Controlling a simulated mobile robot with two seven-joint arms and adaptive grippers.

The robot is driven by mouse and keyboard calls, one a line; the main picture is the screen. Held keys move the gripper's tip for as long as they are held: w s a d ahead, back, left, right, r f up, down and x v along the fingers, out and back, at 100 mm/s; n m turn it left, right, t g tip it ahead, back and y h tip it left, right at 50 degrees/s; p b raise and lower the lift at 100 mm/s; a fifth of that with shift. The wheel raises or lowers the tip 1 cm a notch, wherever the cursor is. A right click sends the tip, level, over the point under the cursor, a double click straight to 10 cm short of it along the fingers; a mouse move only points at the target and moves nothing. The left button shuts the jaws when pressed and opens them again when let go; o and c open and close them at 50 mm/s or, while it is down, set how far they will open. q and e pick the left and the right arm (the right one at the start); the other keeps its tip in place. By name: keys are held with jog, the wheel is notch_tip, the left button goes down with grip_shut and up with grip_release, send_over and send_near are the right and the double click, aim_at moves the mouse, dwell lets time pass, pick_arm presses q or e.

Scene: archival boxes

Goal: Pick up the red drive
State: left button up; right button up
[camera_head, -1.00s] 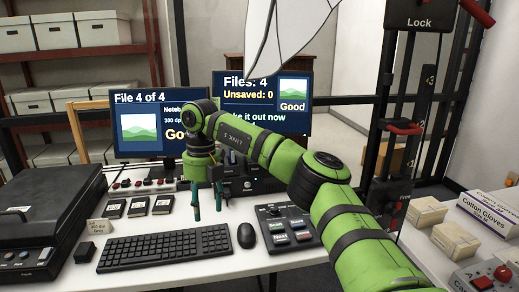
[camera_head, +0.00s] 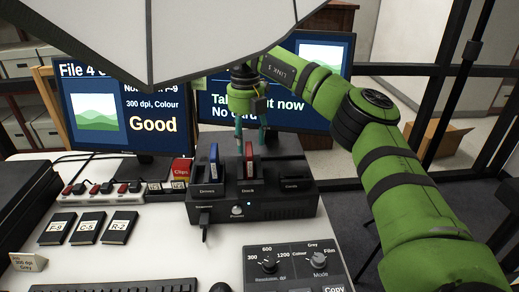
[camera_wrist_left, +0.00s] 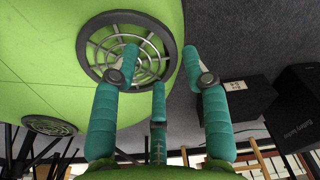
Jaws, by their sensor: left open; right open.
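The red drive (camera_head: 249,163) stands upright in a slot of the black dock (camera_head: 265,208) in the head view. A blue drive (camera_head: 214,163) stands upright in the slot to its left. My right gripper (camera_head: 251,138) is open, pointing down, with teal fingers just above or around the red drive's top; I cannot tell if they touch it. My left gripper (camera_wrist_left: 158,75) shows in the left wrist view, open and empty, its teal fingers spread near green parts of my own body.
Two monitors (camera_head: 122,115) stand behind the dock. Three labelled black cards (camera_head: 88,228) lie on the white desk (camera_head: 165,240). A red clips box (camera_head: 181,170) sits beside the dock, with a control panel (camera_head: 292,268) in front. A pale panel hangs across the upper view.

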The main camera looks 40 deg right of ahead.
aim_at(247, 148)
jog(key=shift+s+a+f, duration=0.1)
jog(key=shift+a+f, duration=0.05)
jog(key=shift+f, duration=0.3)
notch_tip(247, 148, down, 6)
jog(key=shift+r+p, duration=0.15)
jog(key=shift+p, duration=0.3)
grip_shut()
